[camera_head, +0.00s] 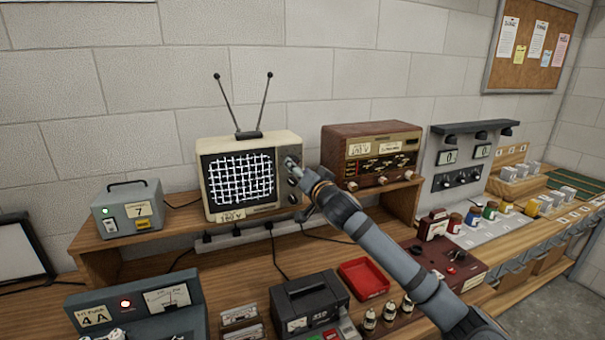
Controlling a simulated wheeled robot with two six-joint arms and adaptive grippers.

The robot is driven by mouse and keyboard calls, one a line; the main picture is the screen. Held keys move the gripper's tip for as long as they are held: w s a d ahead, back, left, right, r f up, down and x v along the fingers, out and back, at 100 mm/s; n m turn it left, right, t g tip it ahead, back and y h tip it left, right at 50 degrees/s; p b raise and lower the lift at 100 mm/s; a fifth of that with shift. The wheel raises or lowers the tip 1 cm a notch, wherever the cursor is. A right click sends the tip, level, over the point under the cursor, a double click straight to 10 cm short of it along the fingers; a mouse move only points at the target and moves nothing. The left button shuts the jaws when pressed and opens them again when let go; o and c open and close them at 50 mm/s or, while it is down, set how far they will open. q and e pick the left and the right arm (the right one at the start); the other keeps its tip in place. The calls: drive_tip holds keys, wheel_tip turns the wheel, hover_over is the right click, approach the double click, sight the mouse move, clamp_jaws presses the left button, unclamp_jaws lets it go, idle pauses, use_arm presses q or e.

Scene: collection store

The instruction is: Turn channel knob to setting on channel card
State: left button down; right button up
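A small cream television (204,168) with two raised antennas stands on the raised shelf. Its screen (240,177) shows a white grid on black. A column of dark knobs runs down the right side of its front, with a lower knob (293,199) in view. My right gripper (291,164) reaches in from the right, its tips at the upper knob, which they largely hide. I cannot tell whether the fingers are closed on it. My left gripper is not in view.
A brown wooden radio (372,153) stands right of the television, close to my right arm. Meters, a black device (309,303), a red tray (363,278) and small jars crowd the lower bench. A paper label (231,215) is below the screen.

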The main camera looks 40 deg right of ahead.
drive_tip(key=shift+s+a+f, duration=0.1)
drive_tip(key=shift+s+a, duration=0.15)
drive_tip(key=shift+s, duration=0.8)
drive_tip(key=shift+s+a, duration=0.25)
drive_tip(key=shift+s, duration=0.75)
